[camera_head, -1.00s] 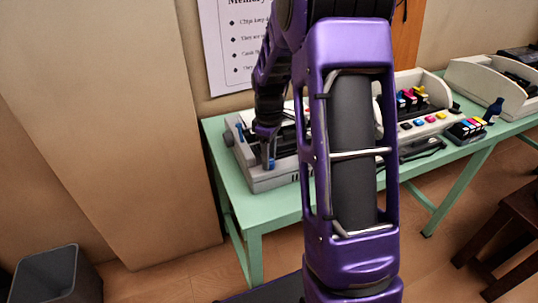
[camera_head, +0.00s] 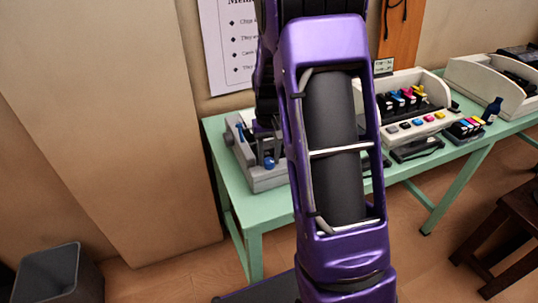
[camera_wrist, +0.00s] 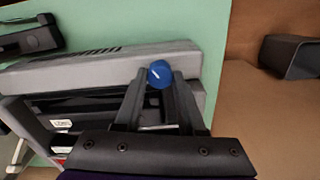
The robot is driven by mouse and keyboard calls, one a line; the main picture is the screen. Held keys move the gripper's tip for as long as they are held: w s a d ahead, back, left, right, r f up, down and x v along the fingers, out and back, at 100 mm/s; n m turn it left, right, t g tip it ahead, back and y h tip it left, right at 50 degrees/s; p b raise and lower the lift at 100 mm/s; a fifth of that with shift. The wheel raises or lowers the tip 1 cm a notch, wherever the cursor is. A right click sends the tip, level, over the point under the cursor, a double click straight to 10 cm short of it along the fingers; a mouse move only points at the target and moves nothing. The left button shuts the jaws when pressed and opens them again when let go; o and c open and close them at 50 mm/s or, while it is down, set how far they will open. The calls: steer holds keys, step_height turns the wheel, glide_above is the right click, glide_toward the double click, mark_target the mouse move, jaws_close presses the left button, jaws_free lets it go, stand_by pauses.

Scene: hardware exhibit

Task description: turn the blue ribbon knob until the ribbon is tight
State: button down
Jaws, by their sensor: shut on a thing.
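The blue ribbon knob (camera_wrist: 160,74) is round with a small white mark. It sits at the edge of a grey ribbon device (camera_wrist: 100,72), between my gripper's fingertips. My gripper (camera_wrist: 157,80) is shut on the knob in the wrist view. In the head view, the device (camera_head: 268,182) stands on the left end of the green table, partly hidden by my arm. A blue knob (camera_head: 269,163) shows at its front and another blue part (camera_head: 240,131) at its left. The ribbon's tightness cannot be made out.
A grey bin (camera_head: 60,275) stands on the floor at left. A dark wooden stool (camera_head: 510,215) is at right.

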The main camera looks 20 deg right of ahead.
mark_target(269, 160)
steer(key=m, duration=0.3)
steer(key=shift+r+m+p, duration=0.1)
steer(key=shift+m+p, duration=0.25)
steer(key=shift+m, duration=0.05)
steer(key=shift+m+p, duration=0.5)
steer(key=shift+m, duration=1.4)
steer(key=c, duration=0.8)
jaws_free()
step_height(269, 160, up, 17)
steer(key=shift+r+p, duration=0.15)
steer(key=shift+p, duration=0.5)
